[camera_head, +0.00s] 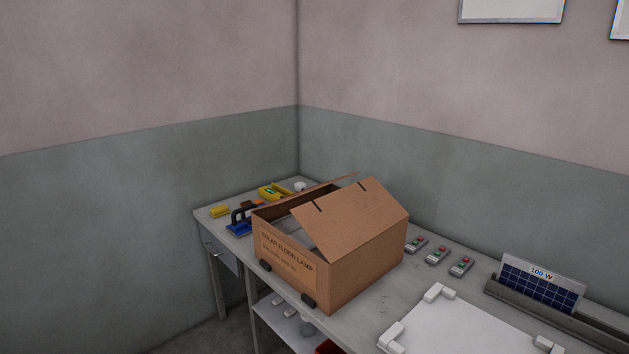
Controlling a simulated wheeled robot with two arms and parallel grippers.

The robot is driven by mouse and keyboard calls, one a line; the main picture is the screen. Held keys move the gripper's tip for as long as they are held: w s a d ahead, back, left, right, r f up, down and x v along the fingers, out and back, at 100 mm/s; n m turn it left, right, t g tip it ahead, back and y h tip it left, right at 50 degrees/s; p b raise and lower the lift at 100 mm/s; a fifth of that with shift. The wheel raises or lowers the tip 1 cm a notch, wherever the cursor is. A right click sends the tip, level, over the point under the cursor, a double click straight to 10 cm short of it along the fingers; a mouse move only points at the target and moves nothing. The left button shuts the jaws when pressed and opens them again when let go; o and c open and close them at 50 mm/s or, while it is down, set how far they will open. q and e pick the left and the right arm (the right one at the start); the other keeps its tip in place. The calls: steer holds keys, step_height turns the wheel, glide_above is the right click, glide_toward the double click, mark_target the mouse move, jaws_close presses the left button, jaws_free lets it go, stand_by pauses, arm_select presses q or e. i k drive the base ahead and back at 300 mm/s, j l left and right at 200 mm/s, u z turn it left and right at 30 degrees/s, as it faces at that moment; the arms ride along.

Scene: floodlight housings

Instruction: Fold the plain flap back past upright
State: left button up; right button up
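A brown cardboard box (365,267) stands on the workbench, with lamp print on its left-facing side. A plain flap (352,222) with two dark slots at its upper edge rises from the box's near right side and leans inward over the opening. Another flap (335,184) shows as a thin edge on the far side. Between them the opening shows something greyish inside, mostly hidden by the near flap. Neither of my grippers is in view.
Small grey switch boxes (437,254) lie right of the box. A white panel with corner blocks (465,330) and a solar panel marked 100 W (541,284) in a dark tray are further right. Yellow and blue tools (240,218) crowd the left end.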

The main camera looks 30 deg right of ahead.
mark_target(339, 222)
steer(key=i+j+z, duration=0.1)
steer(key=i+z, duration=0.3)
steer(key=i+j+z, duration=0.2)
steer(key=i+z, duration=0.2)
steer(key=i+j+z, duration=0.6)
steer(key=j+z, duration=0.2)
